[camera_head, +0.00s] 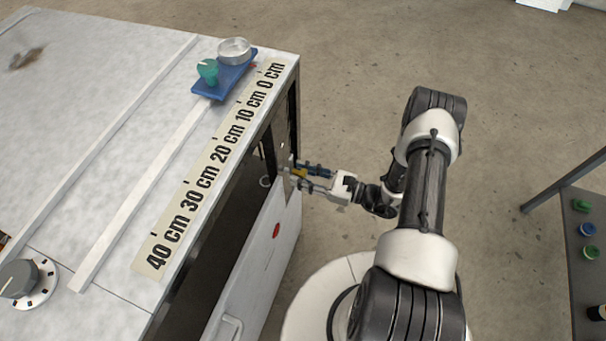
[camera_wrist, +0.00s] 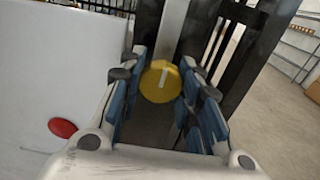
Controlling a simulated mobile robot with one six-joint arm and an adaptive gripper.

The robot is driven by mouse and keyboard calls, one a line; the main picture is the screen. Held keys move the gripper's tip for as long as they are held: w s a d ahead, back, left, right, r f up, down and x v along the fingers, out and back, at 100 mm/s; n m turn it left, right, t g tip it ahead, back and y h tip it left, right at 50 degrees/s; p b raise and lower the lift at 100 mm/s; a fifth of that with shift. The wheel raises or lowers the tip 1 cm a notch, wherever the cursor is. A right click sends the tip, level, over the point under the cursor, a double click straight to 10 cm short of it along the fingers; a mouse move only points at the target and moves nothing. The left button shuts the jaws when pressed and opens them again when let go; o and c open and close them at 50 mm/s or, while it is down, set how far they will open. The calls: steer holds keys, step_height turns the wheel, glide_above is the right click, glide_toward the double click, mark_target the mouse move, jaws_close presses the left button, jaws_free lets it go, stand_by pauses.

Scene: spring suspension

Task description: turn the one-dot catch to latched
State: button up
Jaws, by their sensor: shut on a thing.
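A round yellow catch (camera_wrist: 160,82) with a white line across its face sits between my fingers in the wrist view. The line stands close to upright, leaning slightly. My gripper (camera_wrist: 164,72) is shut on this catch, with a blue-padded finger on each side. In the head view my gripper (camera_head: 295,174) is at the cabinet's right side, near the upper edge of the door, and the yellow catch (camera_head: 299,173) shows partly between the fingers. I cannot make out any dot marking in either view, and the latch position marks are hidden or too small to read.
The white cabinet (camera_head: 100,110) has a dark opening and a white door panel (camera_head: 262,270) with a red oval (camera_head: 276,230). A grey dial (camera_head: 20,279) is at lower left. A dark table (camera_head: 578,270) stands right.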

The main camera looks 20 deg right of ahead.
jaws_close()
steer(key=shift+n, duration=0.3)
steer(key=n+b, duration=0.1)
steer(key=n, duration=0.2)
steer(key=n+b, duration=0.2)
steer(key=n, duration=0.4)
steer(key=n+b, duration=0.1)
steer(key=n, duration=0.3)
steer(key=shift+w+d+b, duration=0.1)
steer(key=shift+b, duration=0.3)
steer(key=shift+n+b, duration=0.8)
steer(key=shift+n, duration=1.3)
steer(key=shift+r, duration=0.1)
steer(key=o, duration=1.1)
jaws_free()
